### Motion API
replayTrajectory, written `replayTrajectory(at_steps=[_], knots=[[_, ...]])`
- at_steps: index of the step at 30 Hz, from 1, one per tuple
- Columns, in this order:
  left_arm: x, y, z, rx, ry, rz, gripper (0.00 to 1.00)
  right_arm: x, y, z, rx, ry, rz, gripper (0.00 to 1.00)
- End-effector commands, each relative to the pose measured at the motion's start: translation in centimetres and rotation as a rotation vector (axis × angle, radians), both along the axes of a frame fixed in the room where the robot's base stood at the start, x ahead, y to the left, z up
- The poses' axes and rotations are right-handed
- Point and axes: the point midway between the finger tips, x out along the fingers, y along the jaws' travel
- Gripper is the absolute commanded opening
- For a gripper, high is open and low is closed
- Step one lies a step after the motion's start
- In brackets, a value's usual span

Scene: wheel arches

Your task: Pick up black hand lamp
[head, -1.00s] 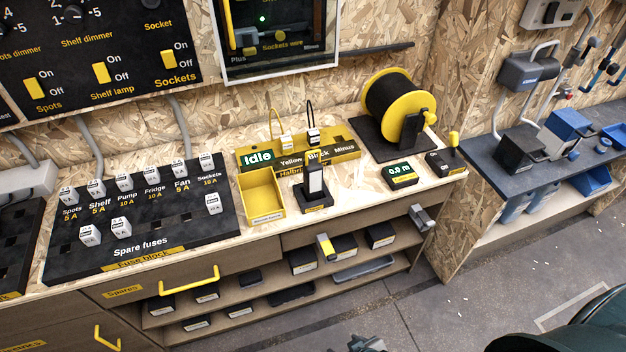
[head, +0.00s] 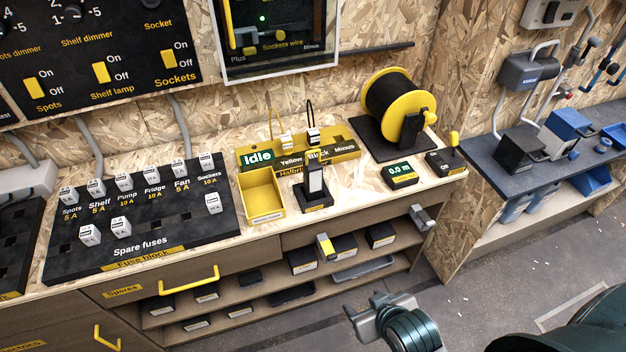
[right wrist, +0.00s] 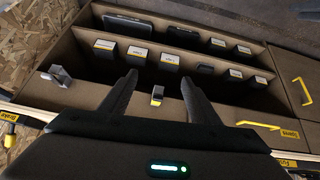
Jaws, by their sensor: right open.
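My right gripper (head: 364,318) is in front of the cabinet at the bottom of the head view, apart from the lamp. In the right wrist view its two dark fingers (right wrist: 158,84) are spread with nothing held between them. My left gripper is not in view.
A yellow tray (head: 262,194) stands left of the lamp, and a length display (head: 400,175) and cable reel (head: 395,100) to its right. A yellow-grey fitting (head: 326,247) and a grey one (head: 422,217) stick out at the cabinet front. Open shelves (right wrist: 200,60) hold several dark boxes.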

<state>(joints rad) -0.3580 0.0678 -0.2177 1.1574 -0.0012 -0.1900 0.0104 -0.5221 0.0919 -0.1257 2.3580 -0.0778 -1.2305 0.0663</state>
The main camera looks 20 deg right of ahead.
Motion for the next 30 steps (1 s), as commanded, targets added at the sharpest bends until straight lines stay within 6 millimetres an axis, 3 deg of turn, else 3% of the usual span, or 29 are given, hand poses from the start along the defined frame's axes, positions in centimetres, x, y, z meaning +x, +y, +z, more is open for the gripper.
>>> replayTrajectory(at_steps=[14,21,25,30], knots=[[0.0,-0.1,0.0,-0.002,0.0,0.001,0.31,9.5,0.3,6.5,0.03,-0.427,-0.067,0.56],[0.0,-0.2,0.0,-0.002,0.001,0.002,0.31,14.9,1.7,12.2,0.069,-0.76,-0.054,0.56],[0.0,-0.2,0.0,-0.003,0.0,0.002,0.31,16.3,2.6,14.6,0.091,-0.885,-0.034,0.56],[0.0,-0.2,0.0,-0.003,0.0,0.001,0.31,16.9,3.2,16.0,0.104,-0.956,-0.017,0.56]])
